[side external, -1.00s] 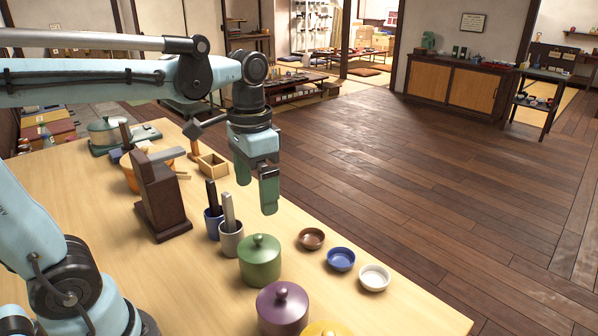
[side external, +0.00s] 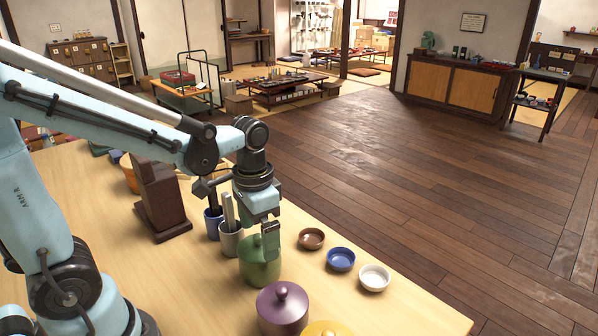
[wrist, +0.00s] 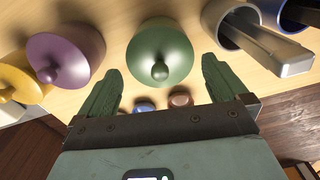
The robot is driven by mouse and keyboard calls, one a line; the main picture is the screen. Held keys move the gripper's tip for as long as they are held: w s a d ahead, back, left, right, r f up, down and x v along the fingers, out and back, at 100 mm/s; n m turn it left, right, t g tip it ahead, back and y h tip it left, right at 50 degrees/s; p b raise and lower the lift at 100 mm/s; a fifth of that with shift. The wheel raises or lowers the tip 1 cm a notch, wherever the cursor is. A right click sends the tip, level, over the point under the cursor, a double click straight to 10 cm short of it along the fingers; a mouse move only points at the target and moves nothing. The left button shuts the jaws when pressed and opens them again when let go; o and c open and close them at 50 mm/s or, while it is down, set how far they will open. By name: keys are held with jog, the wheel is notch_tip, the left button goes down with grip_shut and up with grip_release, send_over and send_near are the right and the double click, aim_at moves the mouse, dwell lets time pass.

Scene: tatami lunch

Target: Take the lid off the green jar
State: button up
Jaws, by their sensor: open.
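The green jar (side external: 259,268) stands upright on the wooden table with its domed lid on. In the side view, my gripper (side external: 270,248) is at the jar's lid and hides part of it. In the wrist view, the green lid (wrist: 160,55) with its round knob (wrist: 160,72) lies ahead of my open gripper (wrist: 158,85). The knob sits roughly midway between the two green fingers, and nothing is held. I cannot tell whether a finger touches the lid.
A purple jar (side external: 282,308) and a yellow jar (side external: 325,328) stand close by. A grey cup (side external: 230,240) with an upright utensil is beside the green jar. Brown (side external: 311,238), blue (side external: 341,259) and white (side external: 374,278) bowls line the right edge. A dark wooden block (side external: 160,200) stands behind.

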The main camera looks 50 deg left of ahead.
jog(key=shift+f, duration=0.85)
jog(key=shift+c, duration=0.2)
jog(key=c, duration=0.7)
jog(key=shift+c, duration=0.2)
